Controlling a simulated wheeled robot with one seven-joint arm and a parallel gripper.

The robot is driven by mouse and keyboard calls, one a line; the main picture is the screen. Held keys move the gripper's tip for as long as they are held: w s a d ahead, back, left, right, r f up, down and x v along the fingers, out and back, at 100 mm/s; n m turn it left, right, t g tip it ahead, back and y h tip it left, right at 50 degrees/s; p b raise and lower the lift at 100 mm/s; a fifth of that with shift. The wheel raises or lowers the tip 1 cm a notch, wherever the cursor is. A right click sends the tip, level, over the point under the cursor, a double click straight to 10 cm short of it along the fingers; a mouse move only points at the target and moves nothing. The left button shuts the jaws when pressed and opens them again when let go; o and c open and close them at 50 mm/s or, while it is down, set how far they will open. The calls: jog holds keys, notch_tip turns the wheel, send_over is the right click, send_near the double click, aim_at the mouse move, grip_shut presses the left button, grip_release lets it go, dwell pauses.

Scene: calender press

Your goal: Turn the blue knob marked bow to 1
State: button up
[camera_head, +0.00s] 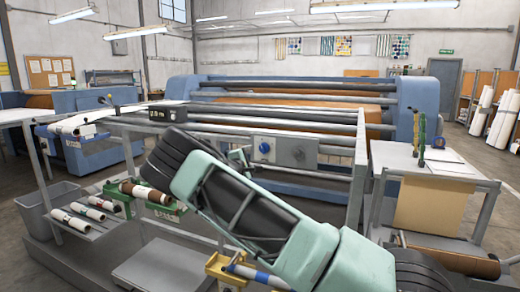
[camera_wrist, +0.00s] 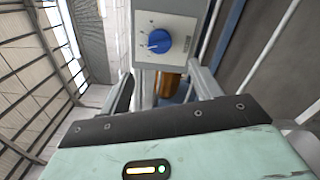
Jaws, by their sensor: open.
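The blue knob (camera_head: 265,147) sits on a grey panel (camera_head: 284,152) on the front of the press frame. In the wrist view the same knob (camera_wrist: 158,41) shows near the top, on a pale plate with small dial marks around it. A light pointer mark shows on its left side; the labels are too small to read. My gripper (camera_wrist: 163,82) is open and empty, with its two fingers apart below the knob in the picture. The knob appears beyond the fingertips, not between them.
A second, grey dial (camera_head: 298,154) sits right of the blue knob. Long metal rollers (camera_head: 290,110) run across the press behind the panel. A table (camera_head: 440,165) with tools stands at right. Racks with small rolls (camera_head: 150,192) stand at left. A grey bin (camera_head: 50,205) is at far left.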

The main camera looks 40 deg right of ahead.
aim_at(262, 150)
jog(key=p+x, duration=0.3)
jog(key=x, duration=0.7)
jog(key=shift+w+d, duration=0.15)
jog(key=shift+d, duration=0.15)
jog(key=c, duration=1)
